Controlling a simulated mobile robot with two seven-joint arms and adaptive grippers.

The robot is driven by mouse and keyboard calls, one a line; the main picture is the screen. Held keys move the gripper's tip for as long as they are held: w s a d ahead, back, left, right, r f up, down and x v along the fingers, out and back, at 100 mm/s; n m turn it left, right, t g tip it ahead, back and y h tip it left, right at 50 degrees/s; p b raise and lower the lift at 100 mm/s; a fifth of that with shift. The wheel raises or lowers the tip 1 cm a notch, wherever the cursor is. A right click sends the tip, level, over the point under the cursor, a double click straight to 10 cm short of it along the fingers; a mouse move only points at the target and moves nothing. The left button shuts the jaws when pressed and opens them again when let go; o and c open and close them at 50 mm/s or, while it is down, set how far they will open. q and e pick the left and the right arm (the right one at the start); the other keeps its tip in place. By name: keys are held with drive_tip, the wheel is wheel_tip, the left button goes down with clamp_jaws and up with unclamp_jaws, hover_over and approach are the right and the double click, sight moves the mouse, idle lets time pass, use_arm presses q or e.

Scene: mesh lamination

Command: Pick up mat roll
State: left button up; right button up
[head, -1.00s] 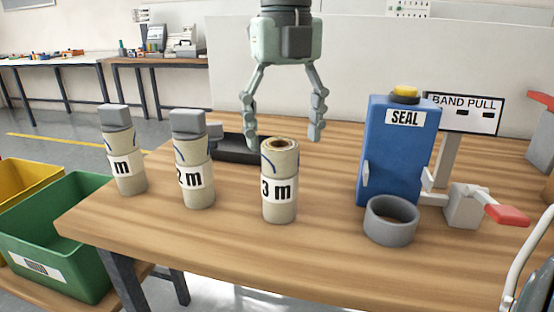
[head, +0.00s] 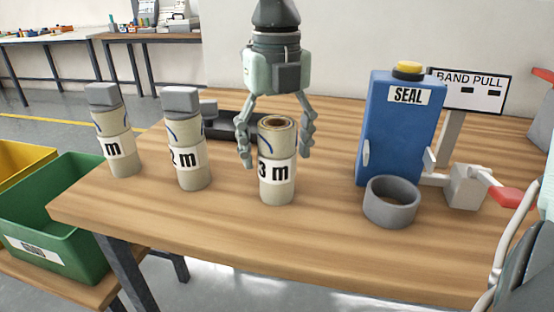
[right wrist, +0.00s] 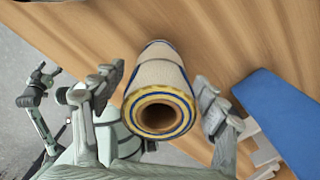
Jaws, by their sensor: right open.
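Several beige mat rolls stand upright on the wooden table. The roll marked "3 m" (head: 277,185) has an open, hollow top, and its blue-edged ring end shows in the right wrist view (right wrist: 160,110). My right gripper (head: 274,150) hangs above it, open, with one finger on each side of its upper part. In the right wrist view the open fingers (right wrist: 163,98) stand apart from the roll, with gaps on both sides. Two other rolls, the one marked "2 m" (head: 188,158) and the leftmost one (head: 118,150), have grey blocks on top. My left gripper is not seen in the head view.
A blue SEAL box (head: 400,135) with a yellow button stands right of the "3 m" roll, behind a grey ring (head: 391,203). A BAND PULL stand (head: 467,92) is beside it. A dark tray (head: 228,126) lies behind the rolls. A green bin (head: 60,215) is at left.

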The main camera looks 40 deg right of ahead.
drive_tip(key=c, duration=1.4)
drive_tip(key=shift+r, duration=0.1)
